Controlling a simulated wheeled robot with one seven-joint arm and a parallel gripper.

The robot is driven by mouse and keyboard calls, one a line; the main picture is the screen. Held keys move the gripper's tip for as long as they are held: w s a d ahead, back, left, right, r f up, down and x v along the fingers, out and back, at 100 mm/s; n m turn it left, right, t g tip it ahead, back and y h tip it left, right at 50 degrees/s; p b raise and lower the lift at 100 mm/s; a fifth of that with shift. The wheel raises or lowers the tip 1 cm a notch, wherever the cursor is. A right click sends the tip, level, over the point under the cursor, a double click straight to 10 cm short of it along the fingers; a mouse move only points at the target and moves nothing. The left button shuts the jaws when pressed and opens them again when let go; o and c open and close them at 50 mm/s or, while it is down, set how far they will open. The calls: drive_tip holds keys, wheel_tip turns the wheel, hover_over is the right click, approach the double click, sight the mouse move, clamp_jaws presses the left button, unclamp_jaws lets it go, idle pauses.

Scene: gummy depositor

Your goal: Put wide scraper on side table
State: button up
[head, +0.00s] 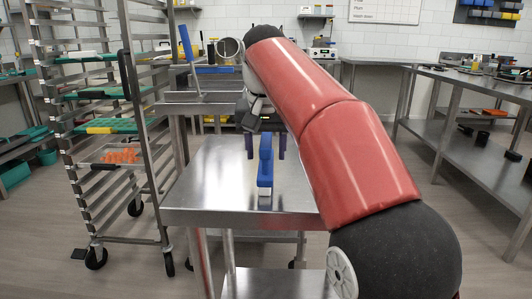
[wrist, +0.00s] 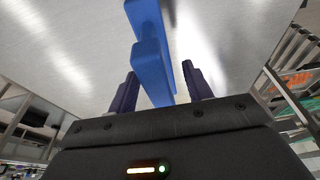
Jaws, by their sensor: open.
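The blue scraper (head: 265,165) is at the small metal table (head: 205,185), its pale end low against the top near the middle. My gripper (head: 265,148) is beyond it in the head view, with a dark blue finger on either side of the scraper.
A tall tray rack (head: 135,130) with green trays and orange pieces stands left of the table. A long steel bench (head: 470,85) runs along the right. The tabletop around the scraper is largely clear. My red arm hides the table's right side.

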drive_tip(key=p+v, duration=0.3)
drive_tip(key=v, duration=0.7)
drive_tip(key=shift+w+p, duration=0.1)
drive_tip(key=shift+p, duration=0.25)
drive_tip(key=shift+d, duration=0.15)
drive_tip(key=s+d+f, duration=0.3)
drive_tip(key=s+d, duration=0.2)
drive_tip(key=d, duration=0.2)
drive_tip(key=s+d+f+t, duration=0.1)
drive_tip(key=s+d+f, duration=0.3)
drive_tip(key=s+f, duration=0.5)
drive_tip(key=s+d+f+t, duration=0.1)
drive_tip(key=s+d+f, duration=0.3)
drive_tip(key=s+f, duration=0.5)
wheel_tip(320, 180, down, 5)
drive_tip(key=shift+s+d+r, duration=0.25)
drive_tip(key=shift+s+d, duration=0.05)
